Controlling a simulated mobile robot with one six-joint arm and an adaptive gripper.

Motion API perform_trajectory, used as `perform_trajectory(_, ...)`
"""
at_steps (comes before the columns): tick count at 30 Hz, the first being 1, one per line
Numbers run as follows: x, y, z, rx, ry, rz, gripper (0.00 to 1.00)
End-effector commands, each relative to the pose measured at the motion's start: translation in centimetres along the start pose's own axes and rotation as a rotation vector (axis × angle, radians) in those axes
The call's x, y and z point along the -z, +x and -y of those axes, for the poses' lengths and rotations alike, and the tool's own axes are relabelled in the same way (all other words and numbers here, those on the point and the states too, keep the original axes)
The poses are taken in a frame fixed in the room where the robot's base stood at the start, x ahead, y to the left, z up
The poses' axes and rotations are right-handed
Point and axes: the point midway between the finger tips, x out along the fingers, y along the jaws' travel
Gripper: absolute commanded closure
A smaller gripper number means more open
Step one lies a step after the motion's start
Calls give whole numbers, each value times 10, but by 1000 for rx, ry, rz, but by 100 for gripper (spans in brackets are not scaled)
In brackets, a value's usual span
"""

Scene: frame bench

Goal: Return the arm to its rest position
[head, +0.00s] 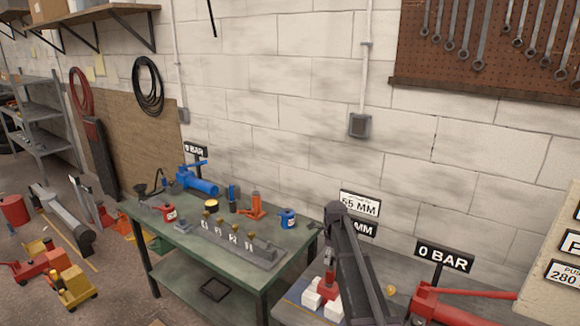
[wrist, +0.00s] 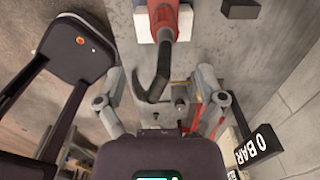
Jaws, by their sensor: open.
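My dark arm (head: 352,255) rises in front of the right-hand bench in the head view and hides part of it. A dark curved piece (wrist: 158,80) shows between the fingers. It seems to run up to a red part (wrist: 168,18) with white blocks beside it. Whether the fingers touch anything cannot be told.
White blocks (head: 312,300) and a red tool (head: 455,308) by a "0 BAR" sign (head: 444,257) are close to my arm. The green bench (head: 165,240) on the left holds several tools and a numbered valve block (head: 230,245). The block wall (head: 270,130) stands behind.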

Motion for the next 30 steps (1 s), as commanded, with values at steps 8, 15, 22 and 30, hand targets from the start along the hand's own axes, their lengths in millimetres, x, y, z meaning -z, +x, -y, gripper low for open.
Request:
perform_trajectory(8,23,0,-36,0,-277,0,12)
perform_trajectory(15,48,0,-74,0,-623,0,12)
perform_trajectory(22,72,0,-110,0,-958,-1,12)
perform_trajectory(30,100,0,-153,-1,-1351,-1,12)
